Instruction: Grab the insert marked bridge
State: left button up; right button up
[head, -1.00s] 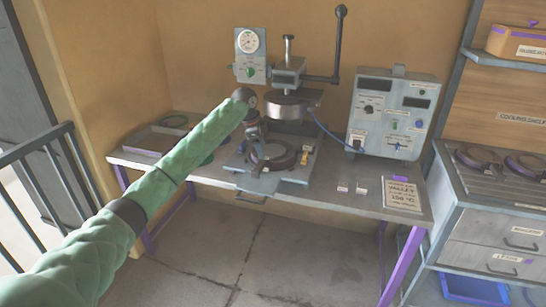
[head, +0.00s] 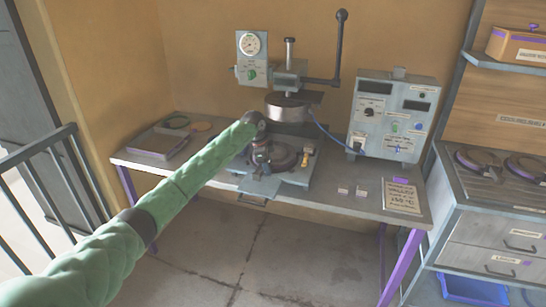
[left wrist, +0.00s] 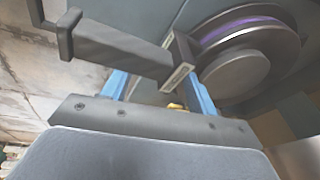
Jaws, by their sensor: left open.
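My left gripper (head: 262,166) is over the front of the press base, beside a dark round insert (head: 284,158) that sits under the raised press head (head: 287,106). In the left wrist view, its blue fingers (left wrist: 157,88) are open, with a dark grey handle bar (left wrist: 118,48) crossing in front of and between them. I cannot tell whether they touch it. A round plate with a purple ring (left wrist: 240,45) lies to the right. No marking reading "bridge" is legible. My right gripper is not in view.
The control box (head: 393,115) stands on the table's right. Two small pale blocks (head: 352,191) and a printed card (head: 402,198) lie near the front edge. A tray (head: 157,142) is at left. Round pieces (head: 475,160) lie on the right-hand rack. The press lever (head: 340,50) is up.

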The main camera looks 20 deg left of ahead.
pick_arm(q)
jog(key=shift+c, duration=0.4)
grip_shut()
dwell(1.1)
